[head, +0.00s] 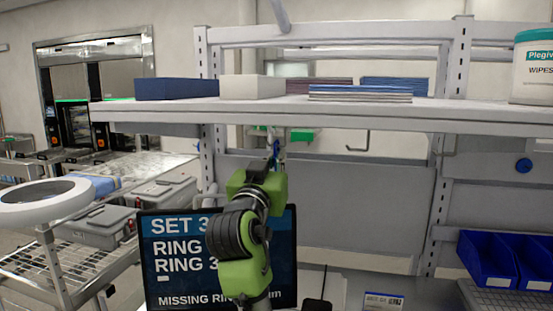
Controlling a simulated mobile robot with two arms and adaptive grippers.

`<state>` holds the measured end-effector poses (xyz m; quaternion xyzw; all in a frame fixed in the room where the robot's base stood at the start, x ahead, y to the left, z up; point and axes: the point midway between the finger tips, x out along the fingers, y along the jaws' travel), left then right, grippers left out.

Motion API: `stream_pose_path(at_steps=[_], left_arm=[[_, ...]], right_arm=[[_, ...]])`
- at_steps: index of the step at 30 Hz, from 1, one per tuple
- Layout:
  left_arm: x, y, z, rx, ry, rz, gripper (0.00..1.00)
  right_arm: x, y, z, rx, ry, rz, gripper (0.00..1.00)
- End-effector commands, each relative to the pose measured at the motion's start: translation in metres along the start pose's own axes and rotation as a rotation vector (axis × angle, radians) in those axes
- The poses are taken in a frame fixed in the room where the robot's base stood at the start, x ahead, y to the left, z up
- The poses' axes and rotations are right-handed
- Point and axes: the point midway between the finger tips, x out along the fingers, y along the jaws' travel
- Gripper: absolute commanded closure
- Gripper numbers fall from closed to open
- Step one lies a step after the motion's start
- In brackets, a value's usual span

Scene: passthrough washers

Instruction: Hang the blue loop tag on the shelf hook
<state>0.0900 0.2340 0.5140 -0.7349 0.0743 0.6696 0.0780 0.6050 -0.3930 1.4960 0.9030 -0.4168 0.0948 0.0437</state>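My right gripper (276,158) is at the end of the green and dark arm in the middle of the head view, raised just below the shelf's front edge. Its fingers are small and mostly hidden behind my wrist, so their opening is unclear. A small blue piece (277,148) shows at the fingertips; it may be the blue loop tag, but its loop and whether it is gripped cannot be made out. A thin metal shelf hook (367,141) hangs under the shelf (250,108), to the right of the gripper and apart from it. My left gripper is out of view.
A green item (302,135) shows under the shelf beside the gripper. A screen (170,260) stands behind my arm. Blue bins (487,258) and a blue disc (523,165) are at right. Boxes (177,88) and a wipes tub (533,66) stand on the shelf. Space around the hook looks clear.

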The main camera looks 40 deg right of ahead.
Motion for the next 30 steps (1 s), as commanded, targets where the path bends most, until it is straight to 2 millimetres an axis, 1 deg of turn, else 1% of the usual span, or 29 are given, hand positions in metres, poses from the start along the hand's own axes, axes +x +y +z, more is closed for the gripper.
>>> stream_pose_path(at_steps=[6,8,9,17,20,23,25,30], left_arm=[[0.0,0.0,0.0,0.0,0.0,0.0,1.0],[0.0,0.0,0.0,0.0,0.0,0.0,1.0],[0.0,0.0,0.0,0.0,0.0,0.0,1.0],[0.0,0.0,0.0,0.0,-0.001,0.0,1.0],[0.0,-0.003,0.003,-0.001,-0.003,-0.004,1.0],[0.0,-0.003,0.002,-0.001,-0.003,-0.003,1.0],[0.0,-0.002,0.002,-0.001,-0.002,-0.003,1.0],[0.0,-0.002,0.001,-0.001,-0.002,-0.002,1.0]], right_arm=[[0.0,0.0,0.0,0.0,0.0,0.0,1.0],[0.0,0.0,0.0,0.0,0.0,0.0,0.86],[0.0,0.0,0.0,0.0,0.0,0.0,0.76],[0.0,0.0,0.0,0.0,0.0,0.0,0.76],[-0.002,-0.001,0.0,0.0,0.0,-0.001,0.76],[-0.009,-0.002,0.001,0.001,-0.001,-0.003,0.76],[-0.02,-0.002,0.001,0.001,-0.001,-0.004,0.76],[-0.056,-0.002,0.001,0.002,-0.002,-0.005,0.76]])
